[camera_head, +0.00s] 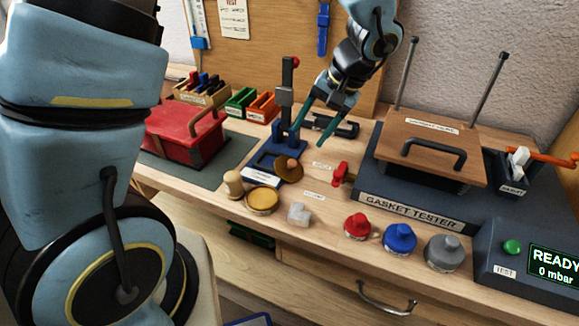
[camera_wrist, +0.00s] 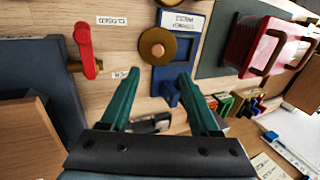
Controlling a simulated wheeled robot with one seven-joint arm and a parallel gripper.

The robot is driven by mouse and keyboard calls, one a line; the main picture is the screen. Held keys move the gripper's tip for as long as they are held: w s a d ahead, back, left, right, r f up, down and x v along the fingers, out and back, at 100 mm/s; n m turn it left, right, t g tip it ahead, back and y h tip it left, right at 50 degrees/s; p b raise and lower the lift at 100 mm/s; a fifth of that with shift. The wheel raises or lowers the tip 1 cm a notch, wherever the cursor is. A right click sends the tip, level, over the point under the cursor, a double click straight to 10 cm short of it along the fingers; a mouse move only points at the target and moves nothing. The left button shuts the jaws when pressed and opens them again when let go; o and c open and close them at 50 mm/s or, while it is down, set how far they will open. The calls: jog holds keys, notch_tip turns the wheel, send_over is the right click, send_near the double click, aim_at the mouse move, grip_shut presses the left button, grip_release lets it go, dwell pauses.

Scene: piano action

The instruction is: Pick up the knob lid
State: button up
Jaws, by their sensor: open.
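A round brown lid with a small knob in its middle (camera_head: 289,167) is at the front of the blue press stand (camera_head: 268,165). In the wrist view the lid (camera_wrist: 157,47) lies just beyond my fingertips, roughly centred between them. Whether it rests on the stand or leans against it is hard to tell. My gripper (camera_head: 314,142) points down with its green fingers apart and empty, above and behind the lid in the head view. In the wrist view the gripper (camera_wrist: 158,74) has bare table and part of the blue stand showing between its fingers.
A gold round dish (camera_head: 262,201) and a pale wooden knob (camera_head: 233,183) stand close in front. A red valve handle (camera_head: 340,173) and the gasket tester (camera_head: 415,208) are to the right. Red, blue and grey knobbed pieces (camera_head: 400,238) line the front edge. A red box (camera_head: 185,132) is left.

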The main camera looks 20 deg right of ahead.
send_over(293, 162)
jog(key=s+d, duration=0.1)
jog(key=d, duration=0.1)
notch_tip(293, 162, down, 4)
jog(key=shift+f+p, duration=0.1)
jog(key=shift+p, duration=0.2)
jog(key=shift+s+p+x, duration=0.15)
jog(key=shift+p+x, duration=0.3)
jog(key=shift+x, duration=0.9)
jog(key=shift+s+p+x, duration=0.2)
jog(key=shift+p+x, duration=0.25)
jog(key=shift+x, duration=0.9)
jog(key=shift+f, duration=0.1)
grip_shut()
